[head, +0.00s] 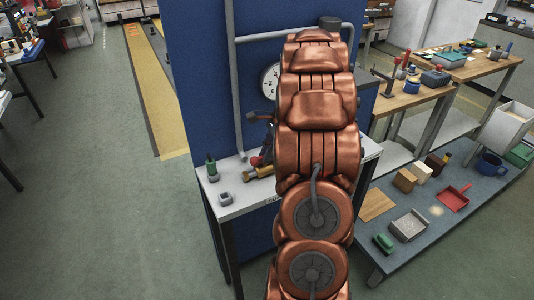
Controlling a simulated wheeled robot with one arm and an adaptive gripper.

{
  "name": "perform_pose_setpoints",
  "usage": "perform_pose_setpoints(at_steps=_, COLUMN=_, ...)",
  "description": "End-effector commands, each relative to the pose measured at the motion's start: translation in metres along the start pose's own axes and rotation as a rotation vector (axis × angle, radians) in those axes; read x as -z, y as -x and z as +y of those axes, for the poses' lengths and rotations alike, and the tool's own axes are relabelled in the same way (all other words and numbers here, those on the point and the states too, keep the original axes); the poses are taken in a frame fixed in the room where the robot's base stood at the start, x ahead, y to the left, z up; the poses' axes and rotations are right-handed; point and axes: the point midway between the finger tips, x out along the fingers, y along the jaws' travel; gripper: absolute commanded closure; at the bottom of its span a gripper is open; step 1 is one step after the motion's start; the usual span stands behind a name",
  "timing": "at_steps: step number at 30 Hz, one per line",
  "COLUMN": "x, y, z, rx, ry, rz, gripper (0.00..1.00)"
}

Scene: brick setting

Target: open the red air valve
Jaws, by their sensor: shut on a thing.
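The red air valve (256,161) shows only as a small red patch above the brass fitting (258,172) on the narrow white bench, in front of the blue panel. My copper arm covers most of this spot. Dark parts of my gripper (265,150) show at the arm's left edge, coming down onto the red handle. It is shut on the handle. The fingertips and the handle's exact angle are mostly hidden.
A green bottle (211,167) and a small grey block (226,198) stand on the white bench (235,208). Grey pipes (235,90) and a round gauge (269,82) are on the blue panel. A low table (408,257) stands right. Floor is clear left.

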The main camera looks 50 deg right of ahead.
Motion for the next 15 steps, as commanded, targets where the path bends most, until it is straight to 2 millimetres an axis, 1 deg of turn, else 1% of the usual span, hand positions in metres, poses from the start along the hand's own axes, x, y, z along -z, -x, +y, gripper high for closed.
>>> perform_pose_setpoints(at_steps=1, x=0.0000, y=-0.0014, z=-0.0025, rx=-0.008, ry=0.034, rz=0.000, gripper=1.00)
perform_pose_setpoints(at_steps=6, x=-0.0006, y=-0.0015, z=-0.0013, rx=-0.047, ry=0.117, rz=-0.001, gripper=1.00)
perform_pose_setpoints(at_steps=15, x=0.0000, y=0.0004, z=-0.0008, rx=-0.054, ry=0.136, rz=0.001, gripper=1.00)
